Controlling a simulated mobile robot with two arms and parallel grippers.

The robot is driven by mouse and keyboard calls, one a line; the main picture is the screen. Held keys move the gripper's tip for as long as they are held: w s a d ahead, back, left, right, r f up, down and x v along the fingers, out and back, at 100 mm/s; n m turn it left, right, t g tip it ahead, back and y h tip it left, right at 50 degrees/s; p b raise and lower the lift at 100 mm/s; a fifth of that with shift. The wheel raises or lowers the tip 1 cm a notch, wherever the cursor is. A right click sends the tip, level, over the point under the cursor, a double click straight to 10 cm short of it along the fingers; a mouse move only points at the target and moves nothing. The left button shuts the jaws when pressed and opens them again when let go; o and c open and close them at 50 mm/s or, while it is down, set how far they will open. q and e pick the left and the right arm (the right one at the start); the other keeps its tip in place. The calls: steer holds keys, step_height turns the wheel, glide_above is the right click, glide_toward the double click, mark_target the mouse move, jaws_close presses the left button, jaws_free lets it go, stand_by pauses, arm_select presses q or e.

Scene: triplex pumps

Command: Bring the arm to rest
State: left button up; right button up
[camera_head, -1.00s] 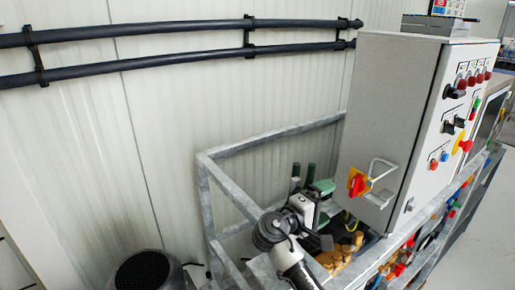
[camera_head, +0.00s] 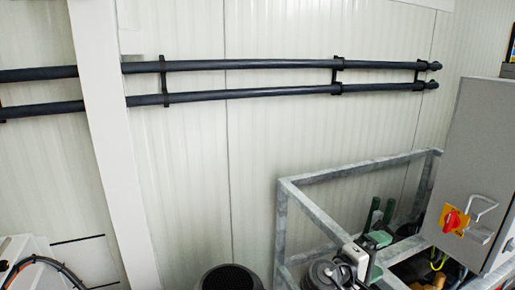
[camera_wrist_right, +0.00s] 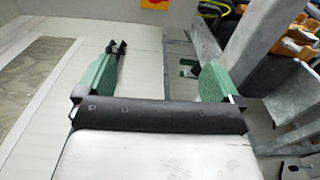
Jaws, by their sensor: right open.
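My right gripper (camera_head: 381,214) shows at the lower right of the head view, within the grey metal frame and left of the grey control cabinet. My right arm (camera_head: 327,274) comes up from the bottom edge below it. In the right wrist view the gripper's two green fingers (camera_wrist_right: 158,80) stand wide apart with nothing between them. My left gripper is in neither view.
The metal frame (camera_head: 318,214) surrounds my right arm closely. The control cabinet (camera_head: 485,150) with a red switch (camera_head: 453,220) stands at the right. Dark pipes (camera_head: 240,94) run along the white wall. A dark round object (camera_head: 230,278) sits at the bottom edge.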

steer(key=s+a+f+n+y, duration=0.1)
steer(key=s+f+n+y, duration=0.15)
steer(key=f, duration=1.15)
steer(key=s+f+n+g+y+b, duration=0.1)
steer(key=s+f+y, duration=0.3)
steer(key=f, duration=1)
steer(key=s+a+f+n+y, duration=0.1)
steer(key=s+f+n+y, duration=0.2)
steer(key=f, duration=1.1)
steer(key=s+a+f+m+g+y+b, duration=0.1)
steer(key=s+f+m+g+y, duration=0.1)
steer(key=s+f, duration=0.7)
steer(key=s+f+m+g+y, duration=0.1)
steer(key=s+f+m+y, duration=0.15)
steer(key=s+f, duration=0.6)
arm_select(q)
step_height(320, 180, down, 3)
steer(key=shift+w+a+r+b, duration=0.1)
steer(key=shift+b, duration=0.3)
arm_select(e)
steer(key=s+f+m+g+y, duration=0.1)
steer(key=s+f+m, duration=0.1)
steer(key=s, duration=0.9)
steer(key=s+f+m+g+y, duration=0.1)
steer(key=s+f+m, duration=0.1)
steer(key=s, duration=0.9)
steer(key=shift+s+a+m, duration=0.25)
steer(key=shift+s+m, duration=0.05)
